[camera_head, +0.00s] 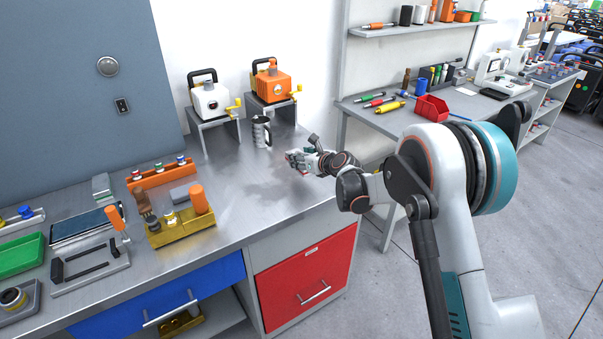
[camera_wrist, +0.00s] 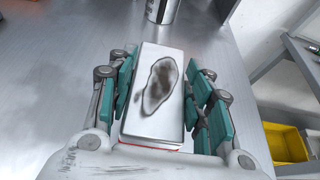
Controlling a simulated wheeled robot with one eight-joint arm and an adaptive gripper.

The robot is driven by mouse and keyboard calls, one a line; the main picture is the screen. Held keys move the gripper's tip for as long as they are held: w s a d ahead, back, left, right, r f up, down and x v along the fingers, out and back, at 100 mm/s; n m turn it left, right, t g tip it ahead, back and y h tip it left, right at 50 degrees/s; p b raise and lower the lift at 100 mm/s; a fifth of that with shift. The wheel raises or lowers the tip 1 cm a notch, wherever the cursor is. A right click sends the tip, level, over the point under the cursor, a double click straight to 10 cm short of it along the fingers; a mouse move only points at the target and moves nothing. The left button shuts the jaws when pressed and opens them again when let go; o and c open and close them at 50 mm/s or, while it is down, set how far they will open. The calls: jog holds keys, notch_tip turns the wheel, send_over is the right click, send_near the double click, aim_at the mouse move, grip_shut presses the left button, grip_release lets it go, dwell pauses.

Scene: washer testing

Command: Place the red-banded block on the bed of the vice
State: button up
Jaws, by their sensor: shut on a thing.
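The red-banded block (camera_wrist: 152,112) is a pale metal block with a dark smudge on its face and a red band along its near edge, in the wrist view. My gripper (camera_wrist: 158,92) is shut on it, with teal finger pads on both sides. In the head view my gripper (camera_head: 296,158) is above the right end of the bench, and the block is hard to make out there. What looks like the vice, a grey bed with black bars (camera_head: 90,264), lies at the left front of the bench, well away from my gripper.
A metal cup (camera_head: 261,132) stands just beyond my gripper. White (camera_head: 210,102) and orange (camera_head: 271,84) machines stand on raised stands behind. A yellow holder (camera_head: 180,230) with upright tools and an orange rack (camera_head: 162,174) stand near the bed. The bench middle is clear.

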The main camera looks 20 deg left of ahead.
jog(key=shift+f+b, duration=0.7)
jog(key=shift+f, duration=1.65)
jog(key=shift+f, duration=0.15)
jog(key=o, duration=1.5)
jog(key=shift+c, duration=0.2)
jog(key=shift+s+r, duration=0.1)
jog(key=shift+r, duration=0.1)
jog(key=p+v, duration=0.3)
jog(key=v, duration=0.9)
jog(key=shift+f, duration=0.1)
